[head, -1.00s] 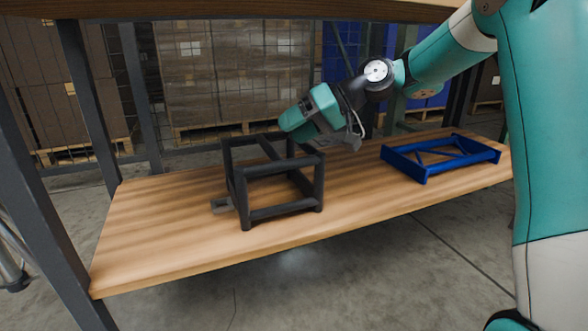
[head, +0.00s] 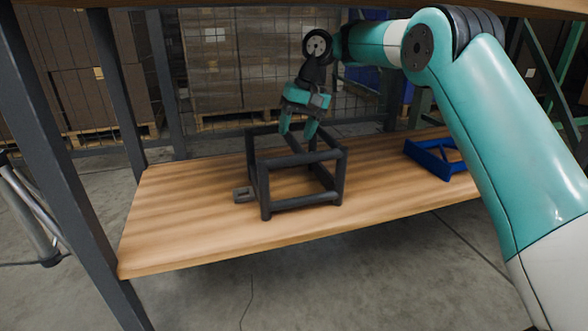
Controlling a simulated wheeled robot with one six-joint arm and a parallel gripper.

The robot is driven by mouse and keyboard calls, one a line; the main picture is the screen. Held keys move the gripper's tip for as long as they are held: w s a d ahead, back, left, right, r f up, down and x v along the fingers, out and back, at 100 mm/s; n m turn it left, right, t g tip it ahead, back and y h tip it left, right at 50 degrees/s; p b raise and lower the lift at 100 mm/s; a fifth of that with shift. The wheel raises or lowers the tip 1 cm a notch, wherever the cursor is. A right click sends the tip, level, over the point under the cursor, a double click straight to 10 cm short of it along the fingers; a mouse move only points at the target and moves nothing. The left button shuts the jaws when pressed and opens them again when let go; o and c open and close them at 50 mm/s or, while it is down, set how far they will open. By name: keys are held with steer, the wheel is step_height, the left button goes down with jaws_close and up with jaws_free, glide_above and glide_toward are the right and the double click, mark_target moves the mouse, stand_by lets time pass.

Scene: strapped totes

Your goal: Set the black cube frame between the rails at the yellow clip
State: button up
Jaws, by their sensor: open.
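The black cube frame (head: 303,202) stands upright on the wooden shelf board in the head view. My gripper (head: 298,131) points down at the top of the frame, with its two teal fingers apart. The fingertips overlap the frame's far upper bars in the picture; I cannot tell whether they touch or straddle a bar. No yellow clip and no pair of rails at a clip can be made out in this view.
A small grey bracket (head: 243,194) lies just left of the frame on the wooden shelf (head: 190,225). A blue frame (head: 430,160) lies to the right, partly behind my arm. Dark shelf posts (head: 62,150) stand at the left. The board's left part is clear.

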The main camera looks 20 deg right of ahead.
steer(key=shift+b+x, duration=2.65)
steer(key=shift+x, duration=0.3)
steer(key=shift+w+f, duration=0.15)
steer(key=shift+f, duration=0.05)
jaws_close()
steer(key=shift+r, duration=0.1)
